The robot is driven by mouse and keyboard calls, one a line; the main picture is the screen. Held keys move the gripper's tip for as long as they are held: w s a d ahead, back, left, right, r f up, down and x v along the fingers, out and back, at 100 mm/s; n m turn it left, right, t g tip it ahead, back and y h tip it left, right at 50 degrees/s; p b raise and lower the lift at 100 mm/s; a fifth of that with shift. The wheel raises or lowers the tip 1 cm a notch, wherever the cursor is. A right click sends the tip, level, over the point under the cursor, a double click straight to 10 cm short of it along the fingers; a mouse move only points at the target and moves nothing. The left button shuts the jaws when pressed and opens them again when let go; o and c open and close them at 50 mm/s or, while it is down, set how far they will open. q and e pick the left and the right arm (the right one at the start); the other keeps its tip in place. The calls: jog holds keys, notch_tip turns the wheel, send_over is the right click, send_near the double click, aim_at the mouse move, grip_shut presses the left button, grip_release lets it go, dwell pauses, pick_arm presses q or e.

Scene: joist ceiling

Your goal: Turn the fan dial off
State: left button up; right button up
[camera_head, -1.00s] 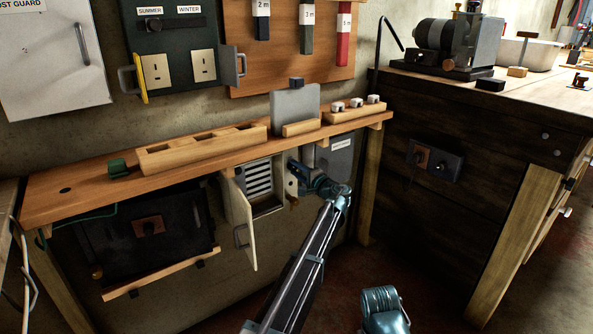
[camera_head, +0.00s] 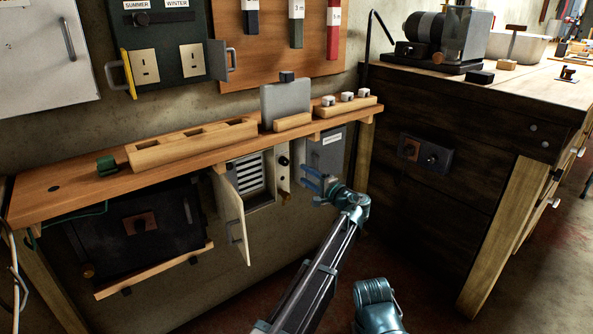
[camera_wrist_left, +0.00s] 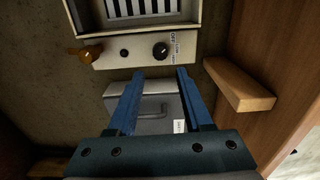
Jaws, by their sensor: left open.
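The fan dial (camera_head: 283,160) is a black round knob at the top of a pale narrow panel, right of a louvred vent. In the left wrist view the dial (camera_wrist_left: 160,50) has an OFF and speed label beside it; I cannot tell its pointer's setting. My left gripper (camera_head: 310,179) is open and empty, right of the panel and in front of a grey box. In the left wrist view its blue fingertips (camera_wrist_left: 160,73) are apart, just below the dial in the picture and not around it. My right gripper is not in view.
A wooden knob (camera_head: 285,196) sits low on the same panel. An open pale door (camera_head: 231,215) stands left of the vent (camera_head: 254,176). The grey box (camera_head: 326,150) is right of the panel, under the wooden shelf (camera_head: 60,191). A dark workbench (camera_head: 430,205) stands at right.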

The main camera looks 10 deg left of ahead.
pick_arm(q)
jog(key=shift+v, duration=1.8)
jog(key=s+a+f+n+g+h, duration=0.3)
jog(key=s+a+f+g, duration=0.1)
jog(key=s+f, duration=0.45)
jog(key=s+a+f+n+g+h, duration=0.25)
jog(key=s+a+f, duration=0.35)
jog(key=s, duration=0.4)
jog(key=s+d+f+n+g+h, duration=0.15)
jog(key=s+d+f+h, duration=0.25)
jog(key=s, duration=0.4)
jog(key=s+d+f+g+h, duration=0.25)
jog(key=s+d+h, duration=0.2)
jog(key=s, duration=0.35)
jog(key=s+d+r+m+y+p, duration=0.1)
jog(key=s+d+r+m+p, duration=0.3)
jog(key=d+r+p, duration=0.65)
notch_tip(320, 180, up, 37)
jog(key=s+p, duration=0.1)
jog(key=p, duration=3.7)
jog(key=shift+s+d+n+g, duration=0.25)
jog(key=shift+s+n+g, duration=0.05)
jog(key=shift+s+g, duration=0.1)
